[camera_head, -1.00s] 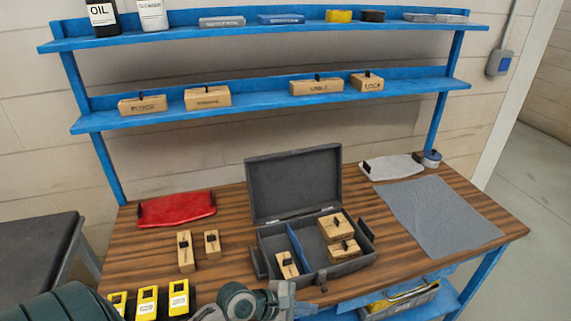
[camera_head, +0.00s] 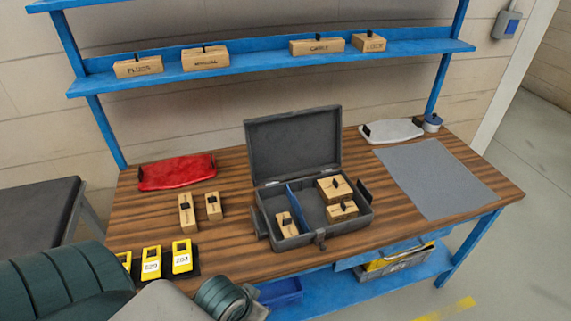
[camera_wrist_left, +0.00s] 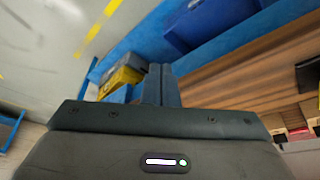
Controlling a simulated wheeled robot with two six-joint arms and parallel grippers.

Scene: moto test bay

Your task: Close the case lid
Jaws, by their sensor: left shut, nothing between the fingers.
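The dark grey case (camera_head: 308,238) stands on the wooden workbench with its lid (camera_head: 294,146) raised upright at the back. A blue divider (camera_head: 296,207) splits the inside. Several wooden blocks with black knobs lie in it, one left of the divider (camera_head: 286,222) and two on the right. My left arm shows at the bottom left of the head view, below the bench front; its fingers are not clear there. In the left wrist view my left gripper (camera_wrist_left: 161,84) is shut and empty, in front of the bench. My right gripper is in neither view.
Two loose blocks (camera_head: 187,214) and a red tray (camera_head: 176,173) lie left of the case. Yellow tags (camera_head: 181,256) sit at the front left edge. A grey mat (camera_head: 434,182) covers the right side. Blue shelves (camera_head: 270,72) hang behind the bench.

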